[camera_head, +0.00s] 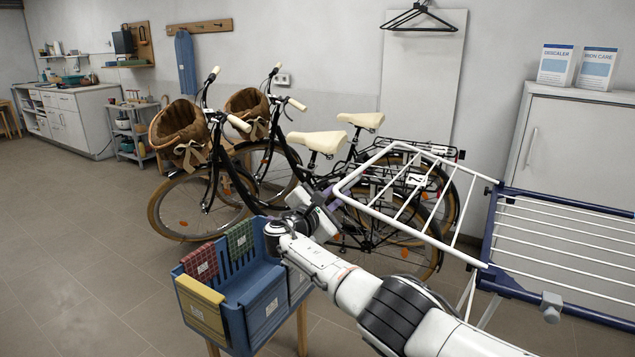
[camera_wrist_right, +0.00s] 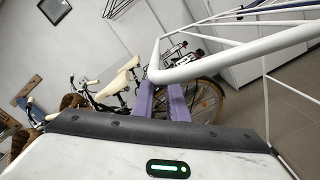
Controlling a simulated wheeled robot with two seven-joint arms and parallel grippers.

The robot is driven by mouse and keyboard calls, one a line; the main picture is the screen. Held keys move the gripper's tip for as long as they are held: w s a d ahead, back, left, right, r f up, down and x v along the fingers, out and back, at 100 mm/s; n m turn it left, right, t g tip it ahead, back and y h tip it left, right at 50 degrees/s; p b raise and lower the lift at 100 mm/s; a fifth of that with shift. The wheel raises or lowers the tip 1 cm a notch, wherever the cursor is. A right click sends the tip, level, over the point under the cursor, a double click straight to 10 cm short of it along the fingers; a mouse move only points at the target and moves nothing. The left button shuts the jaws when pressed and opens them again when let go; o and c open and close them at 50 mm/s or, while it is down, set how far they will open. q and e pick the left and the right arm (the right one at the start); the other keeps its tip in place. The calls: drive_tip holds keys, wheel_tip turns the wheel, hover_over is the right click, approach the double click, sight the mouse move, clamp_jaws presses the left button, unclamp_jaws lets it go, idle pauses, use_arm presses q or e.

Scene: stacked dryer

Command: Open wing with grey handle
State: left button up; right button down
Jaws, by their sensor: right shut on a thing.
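The drying rack has a white wing (camera_head: 420,234) that sticks out to the left from the blue frame (camera_head: 527,290), tilted upward at its far side. My right gripper (camera_head: 331,198) is at the wing's near left corner, with its purple fingers shut on the white tube. In the right wrist view the tube (camera_wrist_right: 230,47) bends at the fingers (camera_wrist_right: 162,88), which partly hide behind it. A grey block (camera_head: 551,307), perhaps the grey handle, sits on the near blue bar. My left gripper is out of view.
Two bicycles (camera_head: 208,190) with wicker baskets stand behind the wing. A white cabinet (camera_head: 572,140) is behind the drying rack. The floor at the left is clear.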

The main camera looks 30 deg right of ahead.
drive_tip(key=shift+d+f, duration=0.2)
drive_tip(key=shift+f, duration=0.15)
drive_tip(key=c, duration=1.8)
unclamp_jaws()
drive_tip(key=shift+c, duration=0.2)
drive_tip(key=shift+a+r, duration=0.1)
drive_tip(key=shift+a, duration=0.05)
